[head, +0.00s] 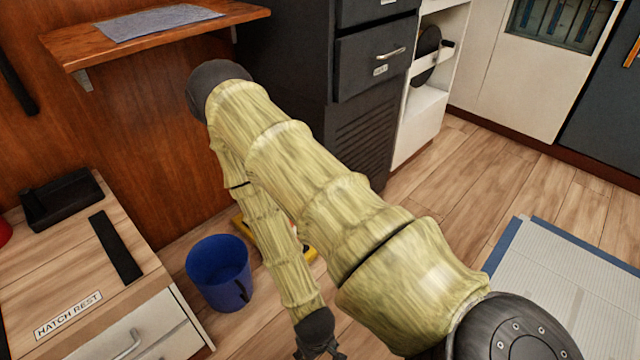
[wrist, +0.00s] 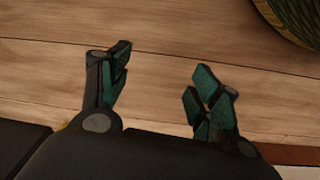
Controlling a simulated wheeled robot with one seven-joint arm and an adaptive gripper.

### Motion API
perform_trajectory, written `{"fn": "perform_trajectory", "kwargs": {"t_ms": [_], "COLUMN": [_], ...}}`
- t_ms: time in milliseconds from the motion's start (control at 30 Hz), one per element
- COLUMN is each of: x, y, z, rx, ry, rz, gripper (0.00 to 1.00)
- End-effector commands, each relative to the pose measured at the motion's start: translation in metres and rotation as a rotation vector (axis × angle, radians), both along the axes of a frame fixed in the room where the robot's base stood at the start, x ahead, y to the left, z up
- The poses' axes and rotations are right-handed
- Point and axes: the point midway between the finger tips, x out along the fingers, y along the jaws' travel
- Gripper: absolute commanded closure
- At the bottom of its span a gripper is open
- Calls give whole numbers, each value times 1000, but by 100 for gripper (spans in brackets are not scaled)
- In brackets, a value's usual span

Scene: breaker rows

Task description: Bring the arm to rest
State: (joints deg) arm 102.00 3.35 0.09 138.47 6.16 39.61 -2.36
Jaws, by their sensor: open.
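My arm (head: 330,215) shows in the head view, wrapped in a yellow-green streaked cover. It reaches up and left to a dark elbow, then folds back down toward the bottom of the picture. My gripper (head: 322,352) is at the bottom edge in the head view, partly cut off, to the right of and below a blue bucket. In the wrist view my gripper (wrist: 162,88) has its two green-padded fingers spread apart with nothing between them. Wooden floor shows behind them.
The blue bucket (head: 219,272) stands on the floor beside a wooden-topped cabinet (head: 70,260) labelled "HATCH REST". A yellow object (head: 243,225) is partly hidden behind my arm. A dark drawer cabinet (head: 365,95) stands behind. A wall shelf (head: 150,38) holds a grey cloth. Floor at right is clear around a pale mat (head: 570,290).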

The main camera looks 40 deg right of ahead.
Motion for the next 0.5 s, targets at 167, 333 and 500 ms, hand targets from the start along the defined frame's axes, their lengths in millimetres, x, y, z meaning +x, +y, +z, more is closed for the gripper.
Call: {"fn": "perform_trajectory", "kwargs": {"t_ms": [167, 333, 500], "x": [-32, -35, -34], "y": [16, 18, 18], "z": [1, 1, 1], "rx": [57, 65, 64], "ry": [46, 51, 50], "rz": [56, 62, 62], "gripper": [37, 37, 37]}}
